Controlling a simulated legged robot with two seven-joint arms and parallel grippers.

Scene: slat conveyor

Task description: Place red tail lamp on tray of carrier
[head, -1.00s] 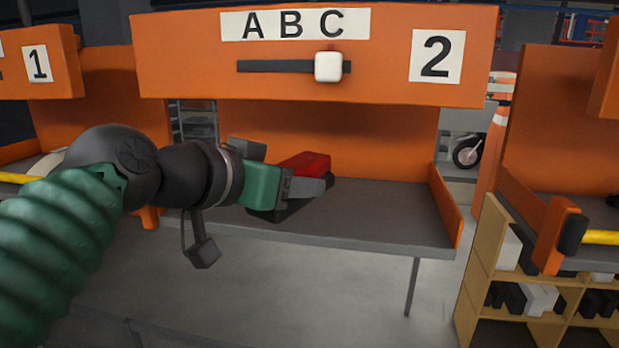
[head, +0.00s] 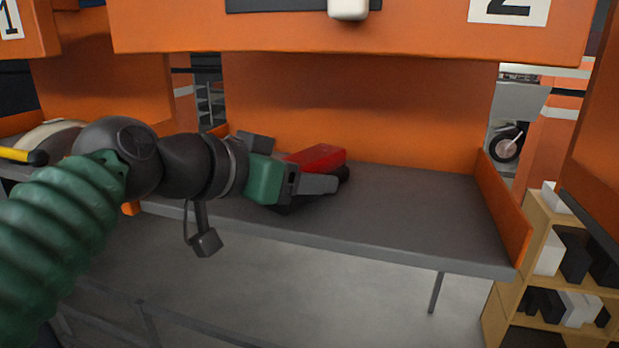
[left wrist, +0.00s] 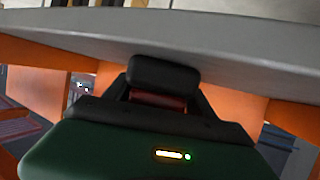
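The red tail lamp (head: 316,157) shows as a red block at the fingers of my left gripper (head: 322,184). The near grey finger covers its lower side, and the far finger is mostly hidden. In the left wrist view a strip of red (left wrist: 158,101) shows between the dark fingers (left wrist: 160,95), so the gripper looks shut on the lamp. The lamp is over the left part of the grey tray (head: 420,205) of the orange carrier (head: 350,100). I cannot tell whether it touches the tray. My right gripper is not in view.
The middle and right of the tray are bare. An orange side wall (head: 503,208) bounds its right end, and an orange header (head: 300,32) overhangs it. A yellow bar (head: 15,154) is at the left. A wooden shelf unit (head: 545,270) stands at the right.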

